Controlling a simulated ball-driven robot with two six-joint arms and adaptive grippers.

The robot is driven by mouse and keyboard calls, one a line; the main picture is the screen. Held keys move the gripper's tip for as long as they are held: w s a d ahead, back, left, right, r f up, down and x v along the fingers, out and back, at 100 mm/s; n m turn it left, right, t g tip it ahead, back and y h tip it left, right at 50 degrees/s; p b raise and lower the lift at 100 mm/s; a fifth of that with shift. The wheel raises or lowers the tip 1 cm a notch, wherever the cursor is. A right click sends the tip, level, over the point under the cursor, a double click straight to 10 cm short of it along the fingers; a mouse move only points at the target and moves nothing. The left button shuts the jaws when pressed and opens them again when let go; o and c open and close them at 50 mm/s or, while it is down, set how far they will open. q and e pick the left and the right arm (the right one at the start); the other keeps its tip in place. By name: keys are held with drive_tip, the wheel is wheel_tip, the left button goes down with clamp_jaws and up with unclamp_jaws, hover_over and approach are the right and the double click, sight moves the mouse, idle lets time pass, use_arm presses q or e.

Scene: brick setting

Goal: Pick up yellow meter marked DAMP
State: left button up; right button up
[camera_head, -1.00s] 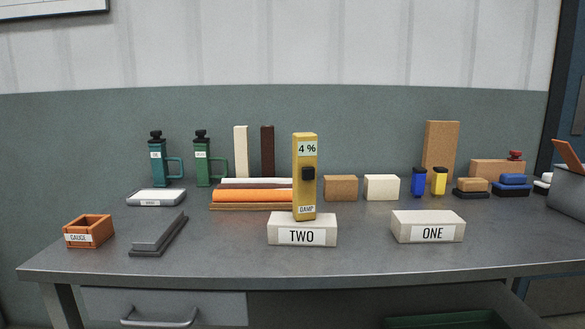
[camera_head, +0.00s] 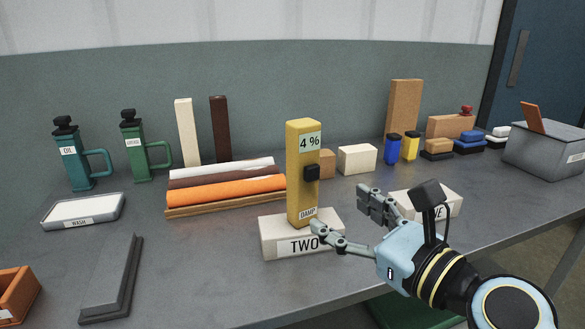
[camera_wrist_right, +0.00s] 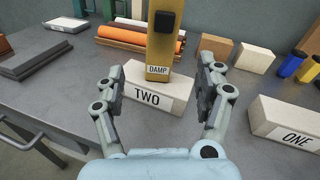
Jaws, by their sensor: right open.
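The yellow meter (camera_head: 303,185) marked DAMP stands upright on the pale block labelled TWO (camera_head: 273,238). Its screen reads 4 % and a dark knob sits on its front. My right gripper (camera_head: 343,218) is open and empty, in front of the meter and to its right, at about the height of its lower part. In the right wrist view the meter (camera_wrist_right: 164,45) stands beyond and between the open fingers (camera_wrist_right: 160,92), with its top out of frame. My left gripper is not in view.
The block labelled ONE (camera_head: 448,206) sits to the right, partly hidden by my right gripper. Orange and brown rolls (camera_head: 225,192) lie behind the meter at left. A grey angled piece (camera_head: 112,280) and a white WASH tray (camera_head: 84,211) are further left. A grey bin (camera_head: 545,155) stands far right.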

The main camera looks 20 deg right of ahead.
sight(309, 185)
drive_tip(key=w+a, duration=0.1)
drive_tip(key=w, duration=0.2)
drive_tip(key=w+a+m, duration=0.1)
drive_tip(key=w, duration=0.3)
drive_tip(key=w+a+m, duration=0.1)
drive_tip(key=w, duration=0.2)
drive_tip(key=shift+w+r+t+h, duration=0.15)
drive_tip(key=shift+r+t+h, duration=0.05)
drive_tip(key=shift+t+h, duration=0.1)
drive_tip(key=shift+w, duration=0.4)
drive_tip(key=c, duration=1.4)
